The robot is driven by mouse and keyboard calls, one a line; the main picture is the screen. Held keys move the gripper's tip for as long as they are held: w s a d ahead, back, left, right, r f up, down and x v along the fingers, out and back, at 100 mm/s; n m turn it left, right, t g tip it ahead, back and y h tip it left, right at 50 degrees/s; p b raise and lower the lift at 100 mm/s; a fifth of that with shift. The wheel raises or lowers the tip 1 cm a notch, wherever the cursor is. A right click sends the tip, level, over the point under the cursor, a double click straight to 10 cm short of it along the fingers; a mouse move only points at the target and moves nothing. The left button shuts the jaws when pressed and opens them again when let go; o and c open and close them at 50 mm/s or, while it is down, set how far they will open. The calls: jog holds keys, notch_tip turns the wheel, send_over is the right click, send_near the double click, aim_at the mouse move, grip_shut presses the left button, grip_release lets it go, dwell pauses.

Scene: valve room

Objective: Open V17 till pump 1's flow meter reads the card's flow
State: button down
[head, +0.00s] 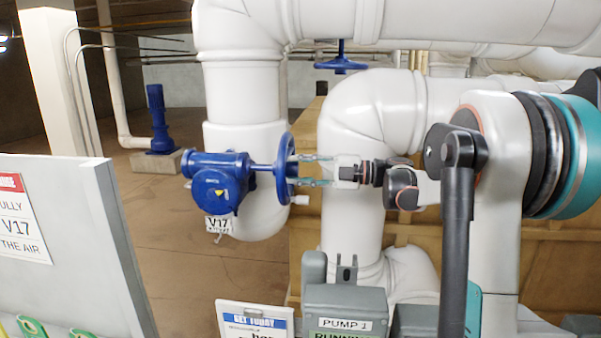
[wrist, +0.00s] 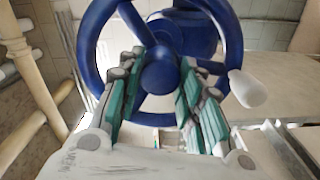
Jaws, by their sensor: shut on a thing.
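The V17 valve (head: 217,182) is a blue body with a tag reading V17 (head: 219,225), on a white vertical pipe. Its blue handwheel (head: 284,167) faces my arm. My gripper (head: 297,170) reaches it from the right and is shut on the handwheel. In the wrist view, the teal-padded fingers (wrist: 160,72) lie on either side of the handwheel's hub (wrist: 160,77), among the spokes. A white handle knob (wrist: 247,88) sits at the wheel's lower right. A card headed "GET TODAY" (head: 254,322) shows at the bottom; its figure is cut off. No flow meter reading is visible.
A grey box labelled PUMP 1 (head: 345,324) stands below my arm, its lower text partly cut off. A sign naming V17 (head: 22,222) is on a grey panel (head: 75,245) at left. Large white pipes (head: 360,110) crowd around and above the arm. Open floor lies behind the panel.

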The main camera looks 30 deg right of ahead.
jog(key=shift+n, duration=0.4)
jog(key=c, duration=1.1)
grip_release()
jog(key=shift+d, duration=0.1)
jog(key=v, duration=1.1)
jog(key=shift+s+d, duration=0.25)
jog(key=shift+d, duration=0.05)
